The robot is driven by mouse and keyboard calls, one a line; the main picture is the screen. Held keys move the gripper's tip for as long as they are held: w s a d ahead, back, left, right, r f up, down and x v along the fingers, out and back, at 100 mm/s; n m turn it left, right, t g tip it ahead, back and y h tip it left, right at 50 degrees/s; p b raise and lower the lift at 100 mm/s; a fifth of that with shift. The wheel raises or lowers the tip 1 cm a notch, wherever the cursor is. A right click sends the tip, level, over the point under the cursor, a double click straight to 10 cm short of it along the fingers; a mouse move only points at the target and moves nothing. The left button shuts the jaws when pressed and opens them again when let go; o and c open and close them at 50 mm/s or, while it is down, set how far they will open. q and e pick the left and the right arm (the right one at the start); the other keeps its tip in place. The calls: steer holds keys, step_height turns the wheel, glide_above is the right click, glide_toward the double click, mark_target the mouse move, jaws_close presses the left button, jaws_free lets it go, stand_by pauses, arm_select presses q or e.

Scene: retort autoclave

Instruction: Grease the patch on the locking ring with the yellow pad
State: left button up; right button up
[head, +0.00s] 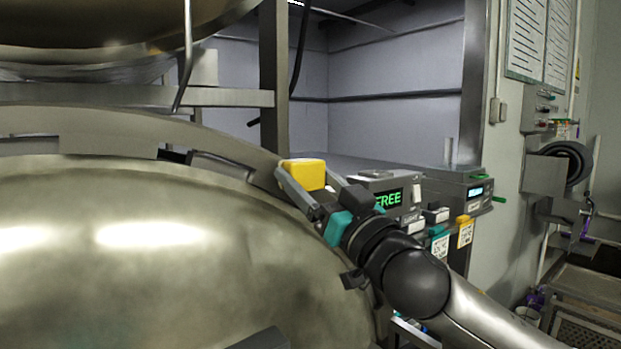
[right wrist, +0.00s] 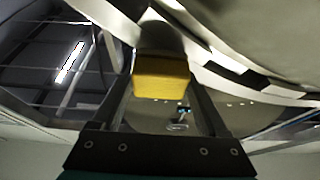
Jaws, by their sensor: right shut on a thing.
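The yellow pad (head: 304,173) is a small block held between the fingertips of my right gripper (head: 310,184). The pad also shows in the right wrist view (right wrist: 162,76), between the two fingers. The grey locking ring (head: 225,143) curves around the big domed metal door (head: 150,250), with notches along its edge. The pad is close to the ring's right upper part in the head view; I cannot tell whether they touch. I cannot make out the patch; the gripper and pad may hide it. My left gripper is not in view.
A control box with a green "FREE" display (head: 388,198) stands just behind and right of my right gripper. A second box with a blue display (head: 478,191) is farther right. A steel post (head: 273,75) rises behind the ring. An open, pale recess (head: 390,110) lies beyond.

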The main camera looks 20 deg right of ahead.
steer(key=shift+w+a, duration=0.15)
steer(key=shift+w, duration=0.25)
steer(key=shift+s+a+r+p, duration=0.6)
steer(key=shift+a+r+p, duration=0.45)
steer(key=shift+a, duration=0.65)
steer(key=shift+s+a+r+p, duration=0.7)
steer(key=shift+a+p, duration=0.6)
steer(key=shift+a, duration=0.4)
steer(key=shift+s+a+r+p, duration=0.55)
steer(key=shift+a+r+p, duration=0.5)
steer(key=shift+a, duration=0.65)
steer(key=shift+f, duration=0.2)
steer(key=shift+w+d+f, duration=0.15)
steer(key=shift+d+f, duration=0.15)
steer(key=shift+d, duration=0.2)
steer(key=shift+w+d+f+b, duration=0.55)
steer(key=shift+d+f, duration=0.25)
steer(key=shift+d, duration=0.75)
steer(key=shift+w+d+f+b, duration=0.6)
steer(key=shift+d+f, duration=0.15)
steer(key=shift+d, duration=0.8)
steer(key=shift+w+d+f+b, duration=0.55)
steer(key=shift+d+f, duration=0.25)
steer(key=shift+d, duration=0.75)
steer(key=shift+s, duration=0.1)
